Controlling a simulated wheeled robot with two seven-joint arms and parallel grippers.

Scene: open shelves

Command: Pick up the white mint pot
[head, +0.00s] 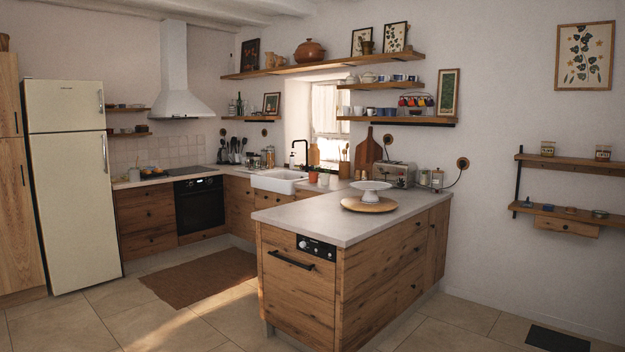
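A small white pot with a green plant (324,179) stands on the counter by the window, just right of the sink. It looks like the white mint pot, but it is too small to make out the leaves. A reddish-orange pot (312,177) stands close on its left. Neither of my grippers is in view.
The peninsula counter (300,218) lies between me and the pots, with a white cake stand (371,190) on a round wooden board and a toaster (397,174) behind. Open floor (190,318) lies left of it, with a brown rug (200,277). Wall shelves (568,163) hang right.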

